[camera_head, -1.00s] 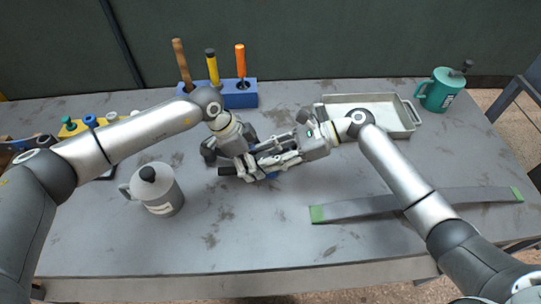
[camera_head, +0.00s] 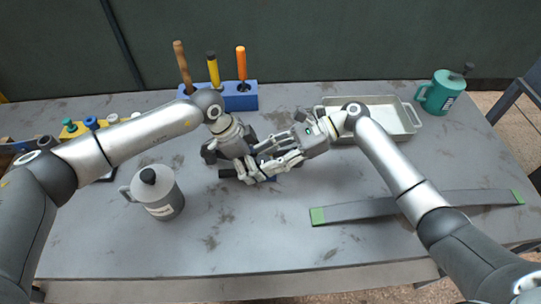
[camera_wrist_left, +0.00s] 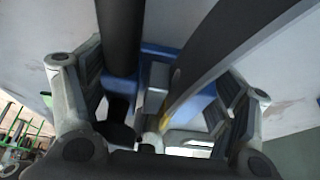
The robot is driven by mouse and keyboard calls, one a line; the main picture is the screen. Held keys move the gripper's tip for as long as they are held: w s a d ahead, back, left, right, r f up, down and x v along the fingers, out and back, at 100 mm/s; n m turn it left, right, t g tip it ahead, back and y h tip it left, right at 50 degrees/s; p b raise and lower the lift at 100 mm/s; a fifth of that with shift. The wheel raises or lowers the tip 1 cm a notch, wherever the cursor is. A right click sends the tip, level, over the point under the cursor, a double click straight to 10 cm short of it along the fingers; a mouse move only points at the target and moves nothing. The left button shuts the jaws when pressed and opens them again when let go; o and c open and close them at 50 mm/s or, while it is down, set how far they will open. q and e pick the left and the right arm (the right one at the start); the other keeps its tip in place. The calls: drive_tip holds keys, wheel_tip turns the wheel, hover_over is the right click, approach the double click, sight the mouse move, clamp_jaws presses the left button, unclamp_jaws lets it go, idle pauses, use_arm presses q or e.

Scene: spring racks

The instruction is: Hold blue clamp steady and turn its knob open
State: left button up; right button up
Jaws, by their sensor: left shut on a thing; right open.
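The blue clamp sits mid-table, mostly hidden by both grippers in the head view. In the left wrist view its blue body (camera_wrist_left: 165,62) shows between the fingers, with dark bars running across it. My left gripper (camera_head: 250,172) is shut on the clamp; its fingers also show in the left wrist view (camera_wrist_left: 160,110). My right gripper (camera_head: 272,158) is open, its fingers reaching in from the right close to the left gripper and the clamp. The knob cannot be made out, and whether the right fingers touch the clamp cannot be told.
A blue block with upright tools (camera_head: 240,98) and a metal tray (camera_head: 400,112) stand behind. A strip with green ends (camera_head: 360,208) lies front right. The front middle is clear.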

drive_tip(key=v, duration=1.2)
drive_tip(key=shift+a+r, duration=0.15)
drive_tip(key=shift+a, duration=0.1)
drive_tip(key=shift+a, duration=0.1)
drive_tip(key=x, duration=1.2)
drive_tip(key=shift+f, duration=0.2)
